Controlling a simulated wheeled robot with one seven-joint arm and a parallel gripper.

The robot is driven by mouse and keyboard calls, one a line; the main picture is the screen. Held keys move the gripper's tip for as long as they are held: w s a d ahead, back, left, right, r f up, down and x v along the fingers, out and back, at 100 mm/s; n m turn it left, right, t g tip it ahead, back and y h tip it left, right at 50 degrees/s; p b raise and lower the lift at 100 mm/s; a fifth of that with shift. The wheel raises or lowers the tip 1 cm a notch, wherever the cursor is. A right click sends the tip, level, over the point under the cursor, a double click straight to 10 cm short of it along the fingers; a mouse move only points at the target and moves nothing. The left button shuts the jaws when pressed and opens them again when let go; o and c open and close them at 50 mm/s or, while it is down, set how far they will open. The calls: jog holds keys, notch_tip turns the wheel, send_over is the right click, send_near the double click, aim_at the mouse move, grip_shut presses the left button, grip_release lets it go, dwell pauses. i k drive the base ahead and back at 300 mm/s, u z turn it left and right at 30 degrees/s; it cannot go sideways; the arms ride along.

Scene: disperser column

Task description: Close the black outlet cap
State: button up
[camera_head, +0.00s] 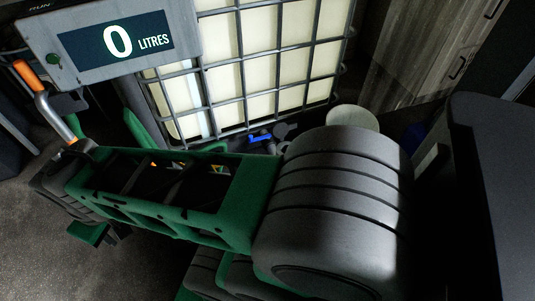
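A caged pale tank (262,75) stands at the top middle, behind my arm. At its foot a small blue valve handle (260,138) shows just above my arm. A dark rounded part (285,131) sits right beside the blue handle. It may be the black outlet cap, but it is small and in shadow, and I cannot tell whether it is open or closed. My green and grey arm hides the area below it. No fingertips of my gripper can be made out, so its position relative to the cap does not show.
A display reading 0 LITRES (117,38) stands at the top left. An orange-handled lever (32,78) is below it. A wooden cabinet (412,50) stands at the upper right. Bare dark floor (45,265) shows at the lower left.

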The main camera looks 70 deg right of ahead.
aim_at(280, 129)
jog(key=z, duration=3.25)
jog(key=k, duration=1.25)
jog(key=z, duration=0.8)
jog(key=i, duration=1)
jog(key=u, duration=0.4)
jog(key=i, duration=0.7)
jog(key=u, duration=1.25)
jog(key=i, duration=0.4)
jog(key=u, duration=0.35)
